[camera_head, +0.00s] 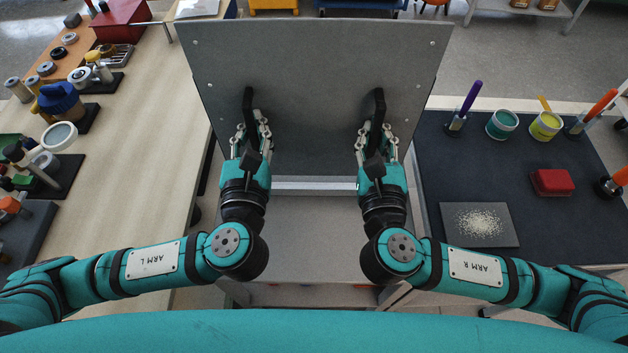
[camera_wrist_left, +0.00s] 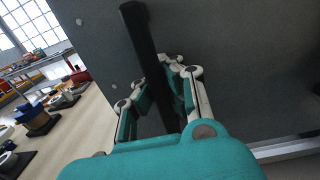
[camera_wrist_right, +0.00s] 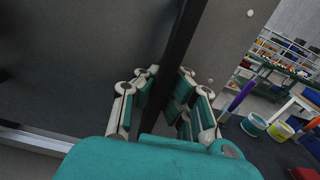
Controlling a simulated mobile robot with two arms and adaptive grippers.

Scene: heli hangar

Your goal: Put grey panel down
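The grey panel (camera_head: 315,70) is a large flat plate with small bolts near its corners and two black handles on the side facing me. It stands steeply tilted in front of me. My left gripper (camera_head: 252,128) is shut on the left handle (camera_wrist_left: 145,50), with its fingers on both sides of the bar. My right gripper (camera_head: 377,130) is shut on the right handle (camera_wrist_right: 182,45) in the same way. The panel's lower edge is close to a silver rail (camera_head: 314,186) of a grey stand (camera_head: 312,235); I cannot tell whether they touch.
At the left is a wooden bench (camera_head: 150,150) with several tools and jars. At the right is a dark worktop (camera_head: 440,165) with paint pots, a red block (camera_head: 552,182) and a grey plate of granules (camera_head: 479,224). Both surfaces lie close beside the panel.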

